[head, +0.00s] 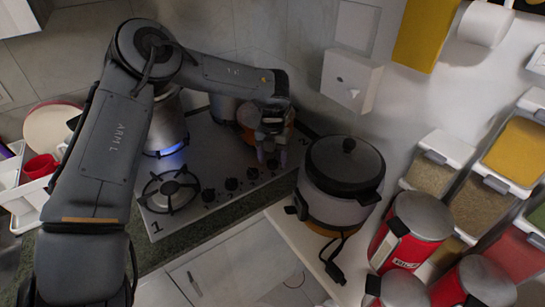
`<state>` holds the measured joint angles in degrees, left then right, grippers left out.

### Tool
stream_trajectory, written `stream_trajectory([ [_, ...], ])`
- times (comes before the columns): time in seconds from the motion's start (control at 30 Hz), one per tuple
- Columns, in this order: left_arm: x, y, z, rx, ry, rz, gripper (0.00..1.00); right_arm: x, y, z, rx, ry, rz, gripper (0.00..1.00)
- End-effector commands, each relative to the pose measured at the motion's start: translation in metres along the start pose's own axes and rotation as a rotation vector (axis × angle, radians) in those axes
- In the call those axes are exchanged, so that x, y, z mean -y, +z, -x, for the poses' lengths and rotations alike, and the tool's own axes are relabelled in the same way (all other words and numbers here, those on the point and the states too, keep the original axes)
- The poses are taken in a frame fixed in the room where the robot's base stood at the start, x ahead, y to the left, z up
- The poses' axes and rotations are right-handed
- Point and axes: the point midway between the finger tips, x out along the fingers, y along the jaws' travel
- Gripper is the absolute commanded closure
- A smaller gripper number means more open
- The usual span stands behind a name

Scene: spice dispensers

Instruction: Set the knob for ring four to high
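The gas hob (218,160) is a grey plate with a row of several dark knobs (231,184) along its front edge. The printed numbers 1 and 2 show near its front corners; a number four is not visible. My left gripper (267,160) points down over the right end of the knob row, at or just above the rightmost knob (272,164). Its fingers are small here, and I cannot tell whether they touch or grip that knob. My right gripper is out of view.
A blue flame (168,150) burns under a pot (165,122) at the back left. The front-left burner (170,190) is bare and unlit. A rice cooker (342,180) stands close on the right, beside red canisters (408,230).

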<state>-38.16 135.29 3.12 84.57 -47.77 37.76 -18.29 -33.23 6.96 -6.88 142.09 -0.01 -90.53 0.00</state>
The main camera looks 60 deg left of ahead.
Motion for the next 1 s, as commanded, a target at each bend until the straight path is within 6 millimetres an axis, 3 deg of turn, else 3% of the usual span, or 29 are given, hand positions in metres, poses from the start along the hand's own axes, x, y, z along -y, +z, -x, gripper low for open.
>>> stream_trajectory([
  [0.37, 0.000, 0.001, 0.006, 0.002, 0.000, 0.001, 0.34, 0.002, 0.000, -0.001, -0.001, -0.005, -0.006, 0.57],
  [1.0, 0.000, 0.001, 0.098, 0.002, 0.002, 0.001, 0.34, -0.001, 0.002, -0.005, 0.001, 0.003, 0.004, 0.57],
])
